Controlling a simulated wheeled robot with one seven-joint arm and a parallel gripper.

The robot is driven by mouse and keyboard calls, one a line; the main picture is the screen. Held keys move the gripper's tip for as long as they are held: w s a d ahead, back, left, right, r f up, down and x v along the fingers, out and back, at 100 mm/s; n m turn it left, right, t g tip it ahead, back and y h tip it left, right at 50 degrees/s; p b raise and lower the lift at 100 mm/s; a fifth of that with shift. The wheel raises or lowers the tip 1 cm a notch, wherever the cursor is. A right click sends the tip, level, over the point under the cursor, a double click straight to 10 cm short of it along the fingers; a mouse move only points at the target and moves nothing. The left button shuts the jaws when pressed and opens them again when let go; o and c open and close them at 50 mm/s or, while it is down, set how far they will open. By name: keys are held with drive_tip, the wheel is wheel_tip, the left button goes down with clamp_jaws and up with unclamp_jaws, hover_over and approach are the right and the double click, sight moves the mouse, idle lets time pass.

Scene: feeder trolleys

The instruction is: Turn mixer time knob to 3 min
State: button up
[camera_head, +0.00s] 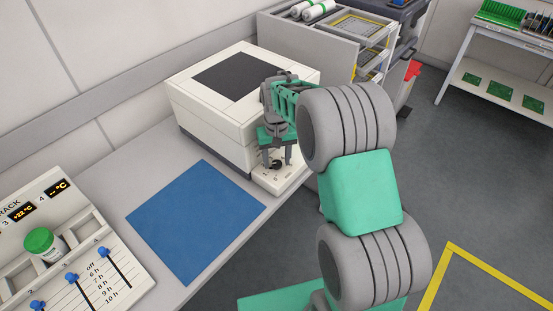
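The mixer is the white box-shaped machine (205,98) with a dark square panel on its lid, standing on the grey bench. A low white control ledge (268,184) juts from its front and carries a small dark knob (275,165) with faint marks that are too small to read. My gripper (277,160) points down over this ledge, its two fingers apart on either side of the knob. Whether a finger touches the knob cannot be told. My gripper and arm hide part of the mixer's front right.
A blue mat (195,221) lies on the bench left of the ledge. A rack (88,262) with blue sliders and a green-lidded jar (43,243) stands at the lower left. Drawers (362,35) stand behind the mixer. A table with green boards (500,72) is at the far right.

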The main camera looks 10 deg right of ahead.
sight(277, 163)
drive_tip(key=shift+r, duration=0.1)
wheel_tip(277, 163, up, 8)
drive_tip(key=shift+f+b, duration=0.15)
drive_tip(key=shift+b, duration=0.15)
